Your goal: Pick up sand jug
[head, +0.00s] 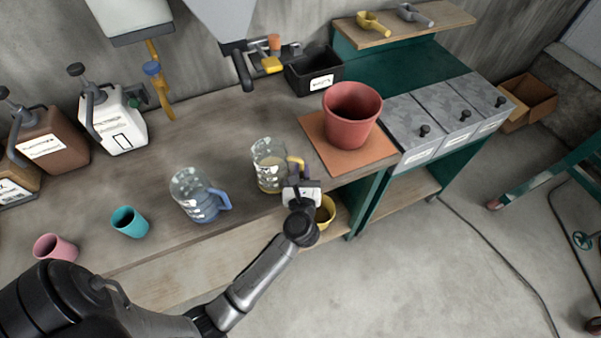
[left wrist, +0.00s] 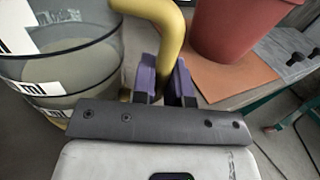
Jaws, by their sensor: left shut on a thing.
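The sand jug (head: 267,172) is a clear measuring jug with a yellow handle and pale contents, upright at the bench's front edge. Whether its base touches the bench I cannot tell. My left gripper (head: 298,180) is shut on the yellow handle, on the jug's right side. In the left wrist view the purple fingers (left wrist: 166,78) close around the handle's lower part, with the clear jug wall (left wrist: 70,75) at left. The body of my left gripper hides part of the handle in the head view. My right gripper is not in view.
A blue-handled jug (head: 196,196) stands to the left, with a teal cup (head: 129,222) and a pink cup (head: 55,247) beyond. A red pot (head: 352,114) on an orange board (head: 320,135) is close on the right. A yellow container (head: 326,210) sits below the bench edge.

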